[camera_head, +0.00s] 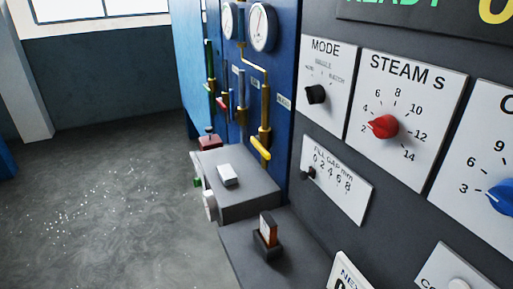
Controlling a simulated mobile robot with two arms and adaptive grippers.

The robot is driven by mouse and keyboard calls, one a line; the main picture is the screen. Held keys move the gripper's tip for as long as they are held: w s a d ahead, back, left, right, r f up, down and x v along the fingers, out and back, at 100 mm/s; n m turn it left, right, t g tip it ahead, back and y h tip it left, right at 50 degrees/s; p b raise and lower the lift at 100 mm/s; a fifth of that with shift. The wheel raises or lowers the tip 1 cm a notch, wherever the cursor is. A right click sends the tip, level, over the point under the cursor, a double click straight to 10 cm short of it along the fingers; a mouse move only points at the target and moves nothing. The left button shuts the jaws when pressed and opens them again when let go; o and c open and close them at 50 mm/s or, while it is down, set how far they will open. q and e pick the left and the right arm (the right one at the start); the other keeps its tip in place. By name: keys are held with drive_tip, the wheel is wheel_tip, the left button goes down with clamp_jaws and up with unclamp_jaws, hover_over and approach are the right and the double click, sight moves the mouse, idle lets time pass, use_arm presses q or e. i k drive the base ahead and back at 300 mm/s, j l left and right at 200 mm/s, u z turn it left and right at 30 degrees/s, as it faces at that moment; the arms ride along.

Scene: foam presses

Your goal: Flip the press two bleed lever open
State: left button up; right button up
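A blue panel (284,60) at the upper middle carries brass pipes and several small levers. A yellow lever (260,148) sits low on the nearest brass pipe (265,105) and slants down to the right. A small white label (284,101) is beside that pipe, too small to read for certain. A red-handled lever (222,103) and a grey-blue lever (241,115) stand farther left. I cannot tell from the labels which one is the press two bleed lever. Neither of my grippers is in view.
Two round gauges, the nearer one (262,28), are above the pipes. A grey console box (240,195) with a white switch (228,175) juts out below the levers. A dial panel (405,110) fills the right. Floor (100,210) at left is open.

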sight(255, 140)
drive_tip(key=i+j, duration=0.1)
drive_tip(key=j, duration=0.55)
drive_tip(key=i+j, duration=0.8)
drive_tip(key=j, duration=0.15)
